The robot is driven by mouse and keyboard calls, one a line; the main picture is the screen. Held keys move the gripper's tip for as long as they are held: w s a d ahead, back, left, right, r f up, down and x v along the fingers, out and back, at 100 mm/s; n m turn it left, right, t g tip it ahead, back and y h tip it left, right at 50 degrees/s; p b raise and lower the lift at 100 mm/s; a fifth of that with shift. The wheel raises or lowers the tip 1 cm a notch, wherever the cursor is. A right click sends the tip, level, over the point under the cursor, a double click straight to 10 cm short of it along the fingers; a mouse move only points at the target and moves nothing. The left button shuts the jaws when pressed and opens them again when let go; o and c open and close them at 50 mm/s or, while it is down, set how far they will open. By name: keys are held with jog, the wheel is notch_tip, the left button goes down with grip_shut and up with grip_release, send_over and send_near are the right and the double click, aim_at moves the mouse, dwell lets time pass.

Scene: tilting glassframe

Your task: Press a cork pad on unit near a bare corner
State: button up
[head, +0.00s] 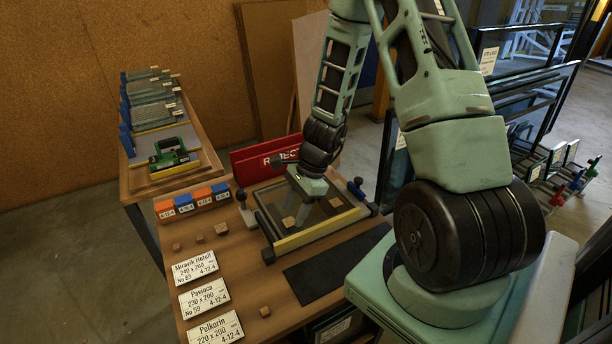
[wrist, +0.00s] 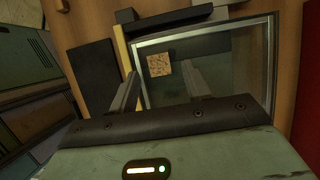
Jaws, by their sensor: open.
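The glass unit (head: 318,222) lies in a frame with a yellow front bar on the bench; its glass fills the middle of the wrist view (wrist: 215,62). One speckled cork pad (head: 289,222) is near its front left corner and also shows in the wrist view (wrist: 159,65). A second cork pad (head: 337,202) is toward the right side. The unit's far left corner shows bare in the wrist view. My gripper (wrist: 163,76) is open above the glass, fingers apart, with the first pad just past the fingertips. I cannot tell whether they touch the glass.
Several loose cork blocks (head: 221,229) and white label cards (head: 203,297) lie on the left of the bench. Orange and blue boxes (head: 192,201) stand behind them. A red board (head: 262,160) stands behind the unit. A black mat (head: 330,268) lies in front.

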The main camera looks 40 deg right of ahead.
jog(key=p+v, duration=0.1)
jog(key=v, duration=1.5)
jog(key=shift+p, duration=0.3)
